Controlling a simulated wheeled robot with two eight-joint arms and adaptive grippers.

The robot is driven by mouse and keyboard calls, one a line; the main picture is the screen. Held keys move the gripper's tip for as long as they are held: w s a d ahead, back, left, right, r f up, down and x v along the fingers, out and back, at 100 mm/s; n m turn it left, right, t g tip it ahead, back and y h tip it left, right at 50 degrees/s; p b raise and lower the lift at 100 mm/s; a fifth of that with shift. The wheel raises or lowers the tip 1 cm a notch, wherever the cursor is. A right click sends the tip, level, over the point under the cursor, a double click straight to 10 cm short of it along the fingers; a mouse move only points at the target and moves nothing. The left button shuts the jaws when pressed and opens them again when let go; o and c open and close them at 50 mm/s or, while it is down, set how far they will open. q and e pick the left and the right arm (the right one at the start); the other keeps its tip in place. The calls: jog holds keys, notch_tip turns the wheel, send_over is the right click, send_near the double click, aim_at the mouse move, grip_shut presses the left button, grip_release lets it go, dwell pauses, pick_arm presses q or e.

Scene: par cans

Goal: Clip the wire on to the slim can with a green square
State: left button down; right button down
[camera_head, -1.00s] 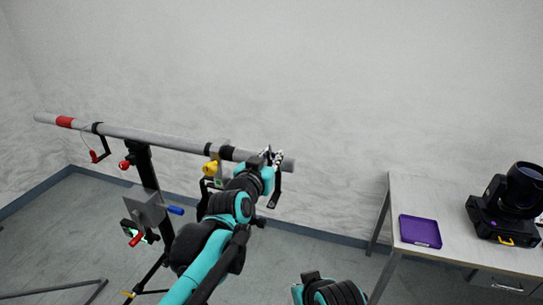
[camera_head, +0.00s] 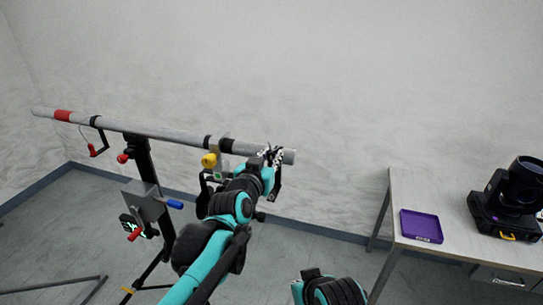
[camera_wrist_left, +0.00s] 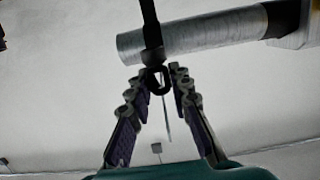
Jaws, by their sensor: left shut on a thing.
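My left gripper (camera_head: 272,157) is at the right end of the grey bar (camera_head: 165,133). In the left wrist view my gripper (camera_wrist_left: 158,78) has its fingertips closed around a dark ring-like clip (camera_wrist_left: 158,80). A black strap (camera_wrist_left: 152,30) runs over the bar just above this clip, and a thin wire hangs between the fingers. Left of the gripper, a fixture with a yellow knob (camera_head: 209,160) hangs from the bar. My right gripper is out of view.
A stand (camera_head: 148,180) with a blue handle and red knobs carries the bar. A red crank-like piece (camera_head: 97,151) hangs near the bar's left end. At right a table (camera_head: 400,185) holds a purple tray (camera_head: 421,239) and a black moving-head light (camera_head: 505,215).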

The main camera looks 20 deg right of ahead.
pick_arm(q)
jog(key=shift+f+b, duration=2.8)
jog(key=shift+f, duration=1.35)
jog(key=shift+w+a+f, duration=0.1)
jog(key=shift+w+a, duration=1.05)
jog(key=shift+a, duration=0.5)
jog(key=shift+w+a+f, duration=0.1)
jog(key=shift+w+a, duration=1)
jog(key=shift+a, duration=0.6)
jog(key=shift+w+a+f, duration=0.1)
jog(key=shift+w+a, duration=1.05)
jog(key=shift+a, duration=0.5)
jog(key=shift+f, duration=0.65)
